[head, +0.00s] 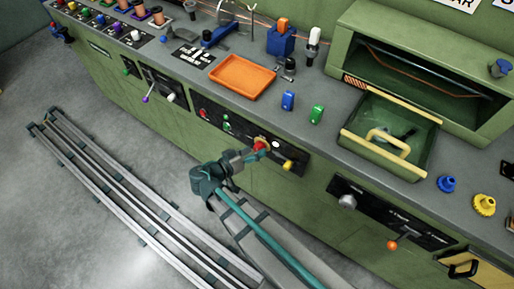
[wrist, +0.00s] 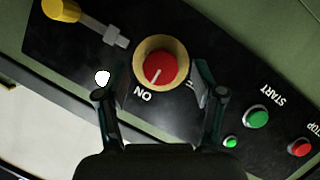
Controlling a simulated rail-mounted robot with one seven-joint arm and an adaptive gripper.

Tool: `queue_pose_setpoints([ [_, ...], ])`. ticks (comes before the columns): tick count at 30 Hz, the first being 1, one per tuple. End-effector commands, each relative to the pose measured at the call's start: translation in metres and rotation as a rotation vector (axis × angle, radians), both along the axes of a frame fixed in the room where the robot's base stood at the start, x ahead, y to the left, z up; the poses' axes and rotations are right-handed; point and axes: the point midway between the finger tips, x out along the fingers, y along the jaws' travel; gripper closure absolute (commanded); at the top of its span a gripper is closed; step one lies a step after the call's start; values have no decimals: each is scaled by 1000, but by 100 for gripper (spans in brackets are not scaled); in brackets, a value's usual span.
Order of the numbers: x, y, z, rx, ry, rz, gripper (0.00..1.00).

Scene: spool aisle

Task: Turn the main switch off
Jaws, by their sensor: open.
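The main switch is a round red knob (wrist: 160,68) in a yellow ring on a black panel (wrist: 60,55). Its white pointer line aims at the ON label in the wrist view. A second label is mostly hidden behind the right finger. My gripper (wrist: 161,84) is open, with one finger on each side of the knob. I cannot tell whether the fingers touch the ring. In the head view, my gripper (head: 256,152) is at the front panel of the bench, right by the red knob (head: 261,144).
A yellow-tipped lever (wrist: 60,10) and a white lamp (wrist: 102,77) lie left of the knob. A green START button (wrist: 258,117), a small green lamp (wrist: 229,142) and a red STOP button (wrist: 300,147) lie right. An orange tray (head: 243,77) and open drawer (head: 386,168) are above.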

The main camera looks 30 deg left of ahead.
Motion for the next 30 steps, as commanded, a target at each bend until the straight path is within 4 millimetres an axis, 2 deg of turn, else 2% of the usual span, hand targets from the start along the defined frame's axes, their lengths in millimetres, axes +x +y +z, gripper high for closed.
queue_pose_setpoints([
  [6,17,-4,-5,0,-1,-1,32],
  [16,19,-5,-7,0,0,1,32],
  [27,19,-5,-7,0,0,1,92],
  [30,19,-5,-7,-2,0,1,92],
])
